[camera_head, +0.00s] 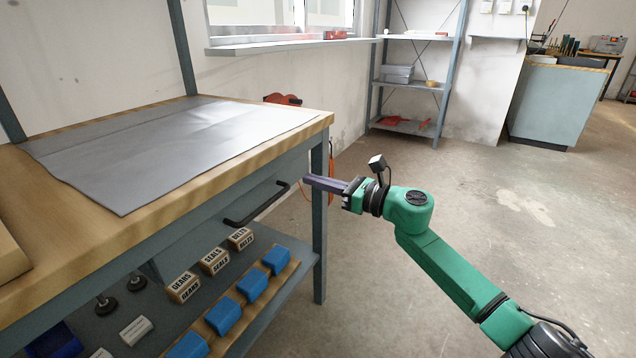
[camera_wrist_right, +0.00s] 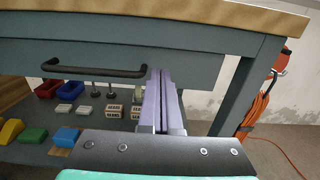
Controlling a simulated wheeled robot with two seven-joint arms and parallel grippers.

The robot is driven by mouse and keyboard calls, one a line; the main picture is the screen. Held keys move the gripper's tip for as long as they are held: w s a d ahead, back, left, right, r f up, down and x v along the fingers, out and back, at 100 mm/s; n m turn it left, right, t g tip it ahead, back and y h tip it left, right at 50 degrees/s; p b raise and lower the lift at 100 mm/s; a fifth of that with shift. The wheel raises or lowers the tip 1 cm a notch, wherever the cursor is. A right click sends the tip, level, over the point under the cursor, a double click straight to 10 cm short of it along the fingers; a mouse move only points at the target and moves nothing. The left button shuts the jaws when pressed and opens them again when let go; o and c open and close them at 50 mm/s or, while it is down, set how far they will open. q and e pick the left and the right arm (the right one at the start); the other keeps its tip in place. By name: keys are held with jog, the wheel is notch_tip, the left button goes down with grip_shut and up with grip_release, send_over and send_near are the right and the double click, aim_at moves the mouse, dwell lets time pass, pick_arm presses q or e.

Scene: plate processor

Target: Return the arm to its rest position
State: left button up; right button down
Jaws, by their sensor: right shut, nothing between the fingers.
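My right gripper (camera_head: 308,182) is in front of the workbench, beside the right end of the black drawer handle (camera_head: 258,205). Its green arm comes in from the lower right. In the right wrist view the two fingers of the right gripper (camera_wrist_right: 163,75) lie side by side, shut and empty, pointing at the drawer front (camera_wrist_right: 205,65). The black handle (camera_wrist_right: 95,70) is to the left of the fingertips there. The drawer looks closed. My left gripper is not in view.
A grey mat (camera_head: 170,145) lies on the wooden bench top. An orange cable (camera_wrist_right: 258,105) hangs right of the bench leg. The floor (camera_head: 480,200) behind and right of my arm is clear.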

jog(key=v, duration=0.8)
jog(key=s+a+f+m+t+h, duration=0.2)
jog(key=s+f+m, duration=0.3)
jog(key=f+m, duration=0.65)
jog(key=s+a+f+m+t+h, duration=0.1)
jog(key=s+f+m+t+h, duration=0.2)
jog(key=f+m, duration=0.85)
jog(key=s+f+m+g+h, duration=0.2)
jog(key=s+f+m, duration=0.3)
jog(key=s+m, duration=0.5)
jog(key=s+f+m+g+h, duration=0.2)
jog(key=s+f+m, duration=0.4)
jog(key=m, duration=0.6)
pick_arm(q)
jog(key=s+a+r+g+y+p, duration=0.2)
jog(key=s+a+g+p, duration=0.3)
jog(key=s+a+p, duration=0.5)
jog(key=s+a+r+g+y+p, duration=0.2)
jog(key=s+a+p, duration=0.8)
jog(key=p, duration=1.7)
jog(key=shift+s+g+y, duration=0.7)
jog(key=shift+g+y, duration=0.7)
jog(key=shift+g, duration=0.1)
pick_arm(e)
jog(key=s+d+r+g+h, duration=0.3)
jog(key=s+d+g+h, duration=0.3)
jog(key=s+d, duration=1.3)
jog(key=shift+s+d+r+g, duration=0.2)
jog(key=shift+s+d+g, duration=0.2)
jog(key=shift+s+g, duration=1.6)
